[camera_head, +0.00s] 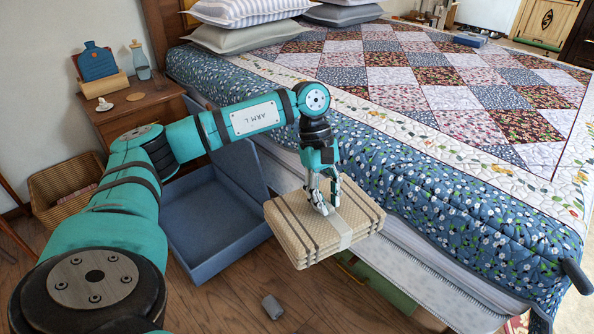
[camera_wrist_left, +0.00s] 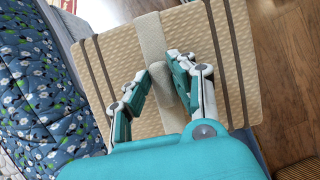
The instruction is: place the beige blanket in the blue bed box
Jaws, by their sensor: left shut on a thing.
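The beige blanket (camera_head: 290,238) is a folded stack with dark stripes and a pale band around its middle. My left gripper (camera_head: 325,208) is shut on it at the band and holds it up beside the bed. In the left wrist view the blanket (camera_wrist_left: 116,62) lies under the left gripper (camera_wrist_left: 168,95), whose fingers close on a raised part of the band. The blue bed box (camera_head: 205,215) stands open on the floor, left of the blanket, and looks empty. The blanket hides part of its right side. My right gripper is not in view.
The bed (camera_head: 420,190) with a floral quilt fills the right side. A nightstand (camera_head: 140,105) and a wicker basket (camera_head: 62,190) stand at the left. A small grey object (camera_head: 272,306) lies on the wooden floor. A green item (camera_head: 385,290) shows under the bed.

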